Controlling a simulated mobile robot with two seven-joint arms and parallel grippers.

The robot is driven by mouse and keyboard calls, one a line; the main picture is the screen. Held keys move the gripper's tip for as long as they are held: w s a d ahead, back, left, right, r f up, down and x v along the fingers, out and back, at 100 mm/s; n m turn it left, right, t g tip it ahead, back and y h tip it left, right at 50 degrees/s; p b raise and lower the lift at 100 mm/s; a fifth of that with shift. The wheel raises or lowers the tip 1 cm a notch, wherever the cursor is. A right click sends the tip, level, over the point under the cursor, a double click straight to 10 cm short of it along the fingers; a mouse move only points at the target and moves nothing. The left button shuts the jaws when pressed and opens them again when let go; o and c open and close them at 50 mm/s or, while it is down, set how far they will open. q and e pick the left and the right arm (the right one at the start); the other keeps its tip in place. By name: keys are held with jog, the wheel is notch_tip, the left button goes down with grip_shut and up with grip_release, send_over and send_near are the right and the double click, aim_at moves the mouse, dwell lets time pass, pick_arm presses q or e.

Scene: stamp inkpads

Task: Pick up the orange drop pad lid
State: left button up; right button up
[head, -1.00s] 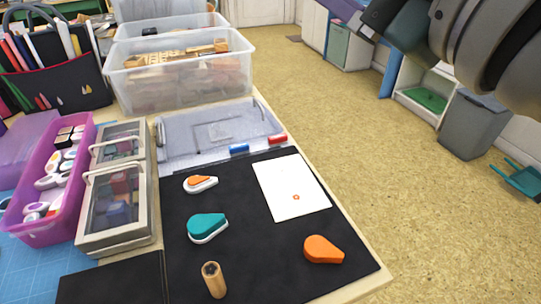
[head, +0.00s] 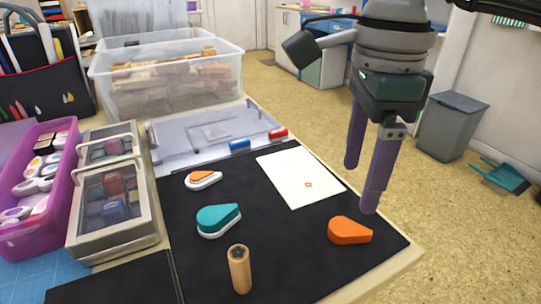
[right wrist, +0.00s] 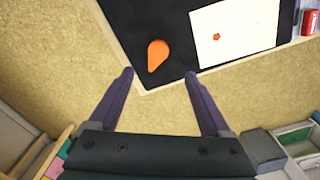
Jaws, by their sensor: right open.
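A large orange drop-shaped lid (head: 350,231) lies on the black mat (head: 290,262) near its right front edge. It also shows in the right wrist view (right wrist: 157,54), ahead of the fingertips. My right gripper (head: 361,188) points down with its two purple fingers apart and nothing between them. It is above and behind the lid, by the right side of the table. In the right wrist view the open fingers (right wrist: 159,73) straddle a line toward the lid, over the table edge and floor. A smaller orange drop (head: 202,176) sits on a white base further left. My left gripper is out of view.
A teal drop pad (head: 218,217) and an upright wooden stamp (head: 239,270) stand on the mat. A white paper (head: 295,170) with a small orange print lies left of the gripper. Boxes and a pink tray (head: 72,185) crowd the left; open floor lies right.

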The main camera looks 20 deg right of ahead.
aim_at(344, 226)
jog(key=f, duration=0.5)
jog(key=f+b, duration=0.1)
jog(key=f, duration=0.2)
jog(key=shift+s+a+f, duration=0.1)
jog(key=shift+a+f, duration=0.05)
jog(key=shift+a, duration=0.15)
grip_shut()
